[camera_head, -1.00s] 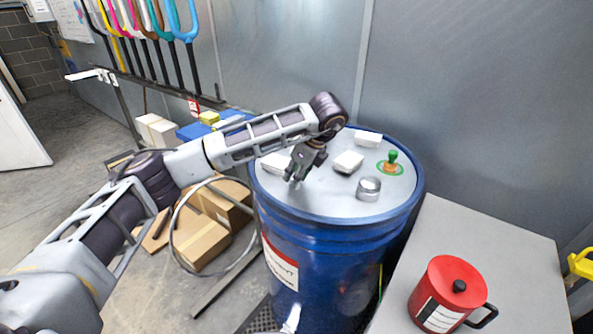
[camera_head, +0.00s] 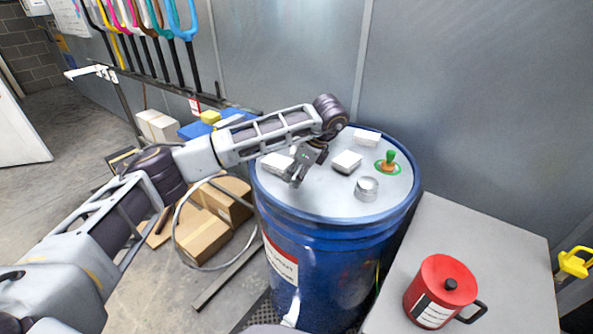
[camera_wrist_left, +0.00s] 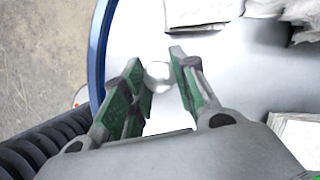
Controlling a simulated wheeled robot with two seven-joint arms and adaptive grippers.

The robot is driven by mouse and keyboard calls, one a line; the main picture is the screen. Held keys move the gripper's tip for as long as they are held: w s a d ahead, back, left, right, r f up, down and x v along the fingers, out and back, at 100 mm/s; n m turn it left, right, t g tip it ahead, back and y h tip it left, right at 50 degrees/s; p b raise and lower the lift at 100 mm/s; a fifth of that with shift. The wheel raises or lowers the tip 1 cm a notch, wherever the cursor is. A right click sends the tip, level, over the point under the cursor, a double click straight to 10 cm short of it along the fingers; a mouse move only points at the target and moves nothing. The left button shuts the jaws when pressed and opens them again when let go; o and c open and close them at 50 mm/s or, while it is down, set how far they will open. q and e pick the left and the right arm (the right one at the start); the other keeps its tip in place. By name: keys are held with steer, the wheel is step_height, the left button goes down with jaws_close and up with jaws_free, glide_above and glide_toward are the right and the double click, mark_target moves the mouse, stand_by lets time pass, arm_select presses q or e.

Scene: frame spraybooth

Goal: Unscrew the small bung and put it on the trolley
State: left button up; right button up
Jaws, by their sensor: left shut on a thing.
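The blue drum (camera_head: 312,205) has a pale lid. My left gripper (camera_head: 294,180) points down at the front left of the lid. The trolley (camera_head: 475,240) is the grey flat top right of the drum. My right gripper is out of view.
Cardboard boxes (camera_head: 205,236) lie left of the drum.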

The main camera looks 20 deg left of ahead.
arm_select(q)
steer(key=shift+w+a+r+n+g+p, duration=0.15)
steer(key=shift+n+g+p, duration=0.25)
steer(key=shift+n+p, duration=0.65)
steer(key=o, duration=0.7)
steer(key=shift+f, duration=0.2)
steer(key=shift+m+b, duration=0.25)
steer(key=shift+b, duration=0.05)
steer(key=m+t+b, duration=0.1)
steer(key=m, duration=0.2)
steer(key=shift+t+b, duration=0.3)
steer(key=shift+b, duration=0.1)
steer(key=shift+m, duration=0.5)
